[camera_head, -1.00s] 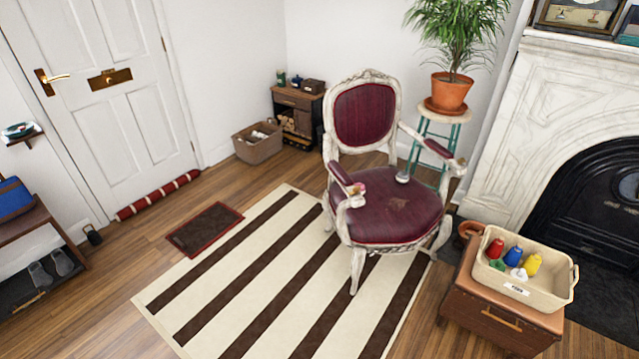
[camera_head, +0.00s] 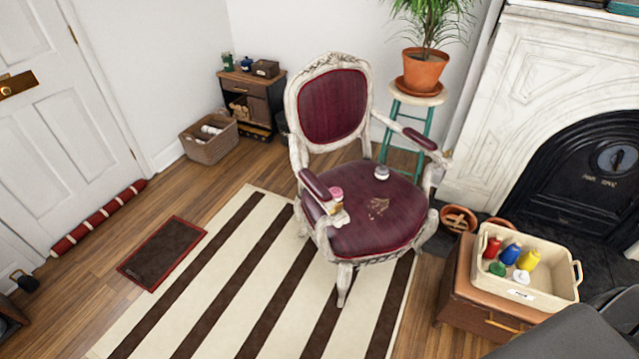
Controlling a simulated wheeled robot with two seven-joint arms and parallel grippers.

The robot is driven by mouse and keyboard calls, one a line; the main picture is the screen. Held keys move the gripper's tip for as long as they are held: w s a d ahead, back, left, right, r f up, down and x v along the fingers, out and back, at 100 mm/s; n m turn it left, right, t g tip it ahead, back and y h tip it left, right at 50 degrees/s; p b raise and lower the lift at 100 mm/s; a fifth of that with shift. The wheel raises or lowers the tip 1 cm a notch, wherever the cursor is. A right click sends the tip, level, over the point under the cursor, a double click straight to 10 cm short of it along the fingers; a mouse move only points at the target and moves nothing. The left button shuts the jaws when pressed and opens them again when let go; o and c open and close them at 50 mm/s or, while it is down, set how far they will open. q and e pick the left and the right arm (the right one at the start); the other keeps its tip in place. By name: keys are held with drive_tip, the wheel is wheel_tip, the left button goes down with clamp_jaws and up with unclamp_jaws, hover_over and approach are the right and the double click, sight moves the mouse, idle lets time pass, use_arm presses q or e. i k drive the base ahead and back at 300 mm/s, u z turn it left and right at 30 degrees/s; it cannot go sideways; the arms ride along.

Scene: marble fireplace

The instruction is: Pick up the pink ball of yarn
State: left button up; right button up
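A small pink round thing (camera_head: 336,193), which looks like the pink ball of yarn, is at the front end of the left armrest of the chair (camera_head: 380,218). It is too small to tell whether it rests on the armrest or on something beside it. The chair has a worn white frame, a dark red back and a dark red seat. A small grey-white round thing (camera_head: 381,173) is at the back of the seat. Neither of my grippers is in view.
The chair stands on a striped rug (camera_head: 215,290). A cream basket (camera_head: 545,291) with several coloured containers sits on a brown chest (camera_head: 468,296) at right. A plant stand (camera_head: 427,125) is behind the chair.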

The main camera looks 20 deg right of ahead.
sight(337, 194)
drive_tip(key=z, duration=0.35)
drive_tip(key=i, duration=0.8)
drive_tip(key=z, duration=0.65)
